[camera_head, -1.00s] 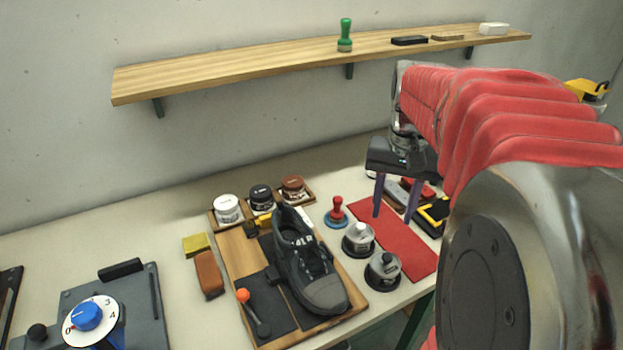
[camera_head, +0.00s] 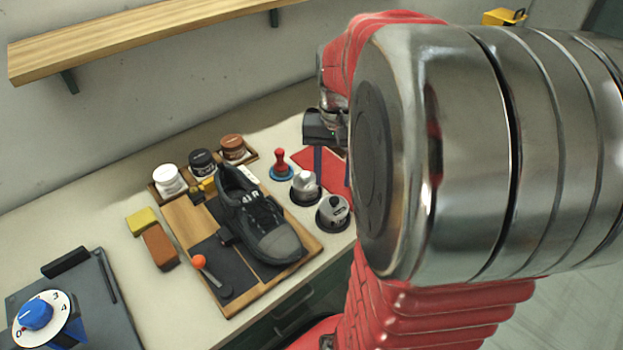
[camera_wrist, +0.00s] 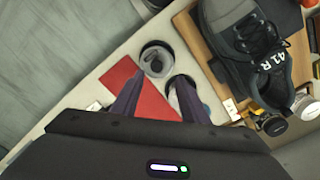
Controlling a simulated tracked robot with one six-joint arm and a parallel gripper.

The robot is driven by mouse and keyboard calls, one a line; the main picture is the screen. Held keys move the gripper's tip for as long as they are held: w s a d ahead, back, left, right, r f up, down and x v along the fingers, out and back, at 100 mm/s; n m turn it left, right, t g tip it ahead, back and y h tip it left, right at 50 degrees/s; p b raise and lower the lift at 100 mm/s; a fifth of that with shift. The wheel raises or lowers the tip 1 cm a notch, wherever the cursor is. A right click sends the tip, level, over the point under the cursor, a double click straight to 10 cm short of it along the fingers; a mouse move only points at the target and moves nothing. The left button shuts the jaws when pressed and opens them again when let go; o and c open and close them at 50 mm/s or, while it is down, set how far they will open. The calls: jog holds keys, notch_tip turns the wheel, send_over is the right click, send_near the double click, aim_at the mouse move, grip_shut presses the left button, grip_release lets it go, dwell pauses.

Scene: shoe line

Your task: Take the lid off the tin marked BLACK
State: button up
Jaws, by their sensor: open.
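Two round tins with grey knobbed lids stand right of the shoe board: the rear tin (camera_head: 305,187) and the front tin (camera_head: 333,212). Both lids are on. Behind the shoe are a white jar (camera_head: 169,180), a dark-topped jar (camera_head: 204,163) and a brown-topped jar (camera_head: 233,148). I cannot read the word BLACK on any of them. My gripper (camera_head: 332,178) is open and empty, above the table by the tins and red cloth. In the wrist view, one round tin (camera_wrist: 155,60) shows just beyond the fingertips; the other is partly hidden by a finger.
A dark shoe (camera_head: 262,220) sits on a wooden board (camera_head: 185,222). A red-handled stamp (camera_head: 280,163) stands behind the tins, near a red cloth (camera_wrist: 150,103). A yellow block (camera_head: 141,222) and a brown block (camera_head: 159,247) lie left. A shelf (camera_head: 130,40) hangs above.

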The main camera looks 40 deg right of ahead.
aim_at(334, 199)
jog(key=shift+f, duration=0.75)
jog(key=shift+s+d+f, duration=0.1)
jog(key=shift+s+f, duration=0.05)
jog(key=shift+f, duration=1.15)
jog(key=shift+s+d+f, duration=0.1)
jog(key=shift+s+f, duration=0.05)
jog(key=shift+f, duration=1.15)
jog(key=shift+c, duration=0.2)
grip_shut()
